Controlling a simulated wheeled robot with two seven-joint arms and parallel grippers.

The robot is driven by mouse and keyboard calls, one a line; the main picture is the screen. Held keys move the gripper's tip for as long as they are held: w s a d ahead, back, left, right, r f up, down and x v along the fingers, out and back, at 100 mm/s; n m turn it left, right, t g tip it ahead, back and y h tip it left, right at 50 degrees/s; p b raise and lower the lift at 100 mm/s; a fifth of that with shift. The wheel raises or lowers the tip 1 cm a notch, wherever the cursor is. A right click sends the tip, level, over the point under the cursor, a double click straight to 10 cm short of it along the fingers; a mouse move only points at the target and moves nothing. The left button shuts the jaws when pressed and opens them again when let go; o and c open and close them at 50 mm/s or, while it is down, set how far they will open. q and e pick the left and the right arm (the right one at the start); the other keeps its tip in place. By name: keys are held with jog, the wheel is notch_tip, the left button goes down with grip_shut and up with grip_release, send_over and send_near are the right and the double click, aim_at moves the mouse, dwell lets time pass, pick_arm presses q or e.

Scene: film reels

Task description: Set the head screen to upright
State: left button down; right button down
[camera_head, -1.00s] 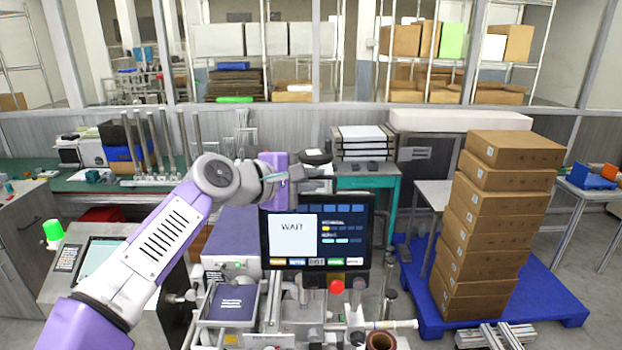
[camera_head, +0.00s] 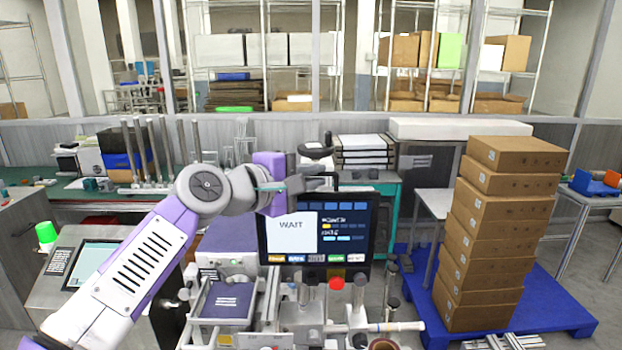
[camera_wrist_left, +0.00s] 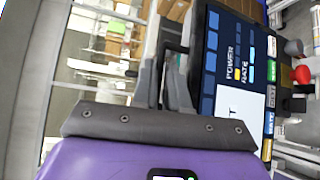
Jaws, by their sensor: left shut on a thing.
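The head screen (camera_head: 345,240) is a black panel showing WAIT and a row of coloured buttons along its bottom. It faces me above the machine; its exact tilt is hard to tell. My left gripper (camera_head: 318,178) is at its top edge, and the purple wrist hides part of the top left corner. In the left wrist view the screen (camera_wrist_left: 233,75) appears turned on its side, with the dark fingers (camera_wrist_left: 172,75) at its top edge. The left gripper is shut on the screen's edge; the exact contact is partly hidden. My right gripper is not in view.
A red button (camera_head: 336,284) and machine parts sit just below the screen. A stack of cardboard boxes (camera_head: 500,230) stands on a blue pallet (camera_head: 560,305) at the right. A control console (camera_head: 90,265) with a green lamp (camera_head: 46,232) is at the left.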

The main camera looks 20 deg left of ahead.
pick_arm(q)
jog(key=c, duration=1.5)
grip_release()
jog(key=b+v, duration=0.1)
jog(key=v, duration=0.6)
jog(key=shift+s, duration=0.3)
jog(key=shift+a, duration=0.1)
